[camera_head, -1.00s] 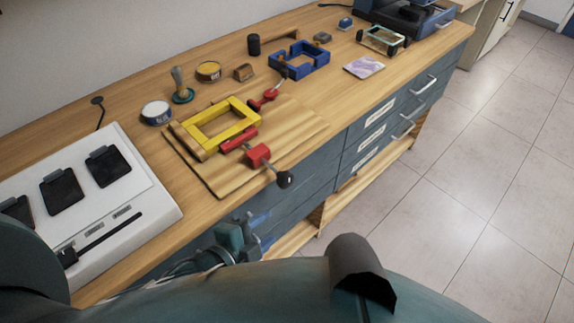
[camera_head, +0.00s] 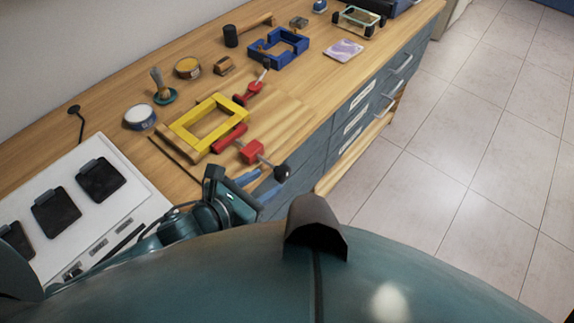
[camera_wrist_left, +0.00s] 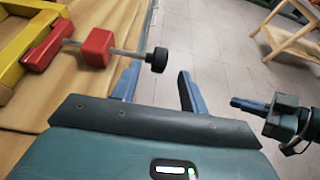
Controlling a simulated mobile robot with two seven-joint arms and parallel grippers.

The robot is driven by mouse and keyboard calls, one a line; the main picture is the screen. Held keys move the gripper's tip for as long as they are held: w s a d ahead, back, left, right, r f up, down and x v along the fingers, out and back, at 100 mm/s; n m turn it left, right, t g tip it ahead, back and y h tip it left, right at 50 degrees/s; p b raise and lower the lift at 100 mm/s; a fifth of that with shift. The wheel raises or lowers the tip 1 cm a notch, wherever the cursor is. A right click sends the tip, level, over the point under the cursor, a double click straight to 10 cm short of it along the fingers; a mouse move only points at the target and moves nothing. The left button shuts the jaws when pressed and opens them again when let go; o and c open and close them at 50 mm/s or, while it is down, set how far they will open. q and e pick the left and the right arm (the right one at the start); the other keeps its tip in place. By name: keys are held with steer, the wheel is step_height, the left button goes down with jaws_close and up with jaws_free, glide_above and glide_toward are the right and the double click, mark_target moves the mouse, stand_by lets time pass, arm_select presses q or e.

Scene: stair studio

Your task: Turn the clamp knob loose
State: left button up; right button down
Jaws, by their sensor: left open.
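The black clamp knob (camera_head: 281,173) sits at the end of a thin metal rod from a red block (camera_head: 251,152), sticking out over the bench's front edge. The red clamp is beside a yellow frame (camera_head: 177,131) on a wooden board. My left gripper (camera_head: 258,186) is open and empty, just short of the knob in the head view. In the left wrist view, the knob (camera_wrist_left: 157,60) appears ahead of the gap between the two blue fingers (camera_wrist_left: 160,85), apart from them. What seems to be my right gripper (camera_wrist_left: 248,105) shows at the right; its opening is unclear.
A white panel with black pads (camera_head: 115,215) lies at the left. A blue frame (camera_head: 262,54), tins (camera_head: 140,117), and a brush (camera_head: 160,88) stand farther back. Drawers with handles (camera_head: 385,104) line the bench front. The tiled floor (camera_head: 460,170) at the right is clear.

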mark_target(289, 170)
arm_select(q)
steer(key=x, duration=0.9)
steer(key=shift+p, duration=0.3)
steer(key=shift+c, duration=0.4)
steer(key=c, duration=0.7)
steer(key=shift+s+f+b, duration=0.1)
steer(key=shift+f+b, duration=0.2)
steer(key=shift+b, duration=0.45)
steer(key=shift+d+t+h+b, duration=0.1)
steer(key=shift+t+h+b, duration=0.2)
steer(key=shift+t+b, duration=0.1)
steer(key=shift+r, duration=0.3)
steer(key=o, duration=0.8)
steer(key=shift+s+d, duration=0.1)
